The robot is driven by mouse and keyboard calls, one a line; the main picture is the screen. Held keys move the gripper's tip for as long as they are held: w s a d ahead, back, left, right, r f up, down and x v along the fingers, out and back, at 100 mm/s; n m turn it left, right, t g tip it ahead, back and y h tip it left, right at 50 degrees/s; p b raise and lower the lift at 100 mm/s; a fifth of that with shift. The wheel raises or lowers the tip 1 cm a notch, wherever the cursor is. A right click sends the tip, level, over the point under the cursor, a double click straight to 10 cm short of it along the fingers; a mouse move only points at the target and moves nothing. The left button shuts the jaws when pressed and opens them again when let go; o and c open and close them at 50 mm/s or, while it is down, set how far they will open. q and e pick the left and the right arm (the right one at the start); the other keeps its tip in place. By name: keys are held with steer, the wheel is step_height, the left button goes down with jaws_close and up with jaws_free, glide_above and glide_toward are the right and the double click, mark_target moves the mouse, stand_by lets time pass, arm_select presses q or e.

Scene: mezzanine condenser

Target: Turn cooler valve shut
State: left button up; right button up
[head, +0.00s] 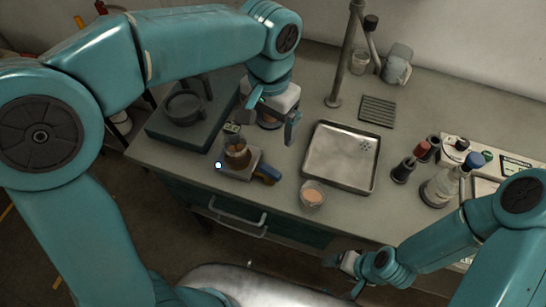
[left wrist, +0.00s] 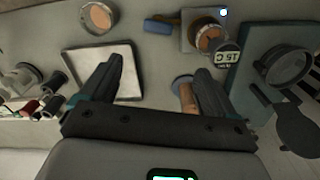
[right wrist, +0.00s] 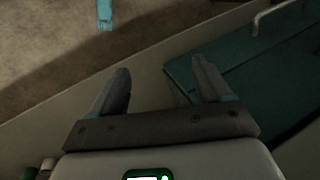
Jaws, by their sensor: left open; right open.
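I cannot pick out the cooler valve for certain. A blue handle (head: 268,174) sits at the right end of a small grey plate (head: 228,170); it also shows in the left wrist view (left wrist: 162,25). A glass of brown liquid (head: 238,158) stands on the plate. My left gripper (head: 269,119) is open above the bench, behind the plate. In the left wrist view, a blue-grey disc (left wrist: 181,82) and a brown cylinder (left wrist: 188,99) show between its fingers, partly hidden; contact is unclear. My right gripper (head: 343,261) is open and empty off the bench's front edge.
A metal tray (head: 340,155) lies right of my left gripper, with a small cup (head: 312,196) in front. A dark box with a round pan (head: 184,108) is left. A small display (left wrist: 226,59), bottles (head: 440,185) and a tap (head: 343,60) also stand here.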

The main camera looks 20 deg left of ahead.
mark_target(270, 169)
arm_select(q)
steer(key=f, duration=1)
steer(key=s+f, duration=0.1)
steer(key=f, duration=0.5)
steer(key=shift+d+p, duration=0.1)
steer(key=shift+p, duration=0.3)
steer(key=shift+s+d+r, duration=0.1)
steer(key=shift+s+r, duration=0.05)
steer(key=shift+s, duration=0.15)
steer(key=shift+w, duration=0.2)
steer(key=c, duration=1.1)
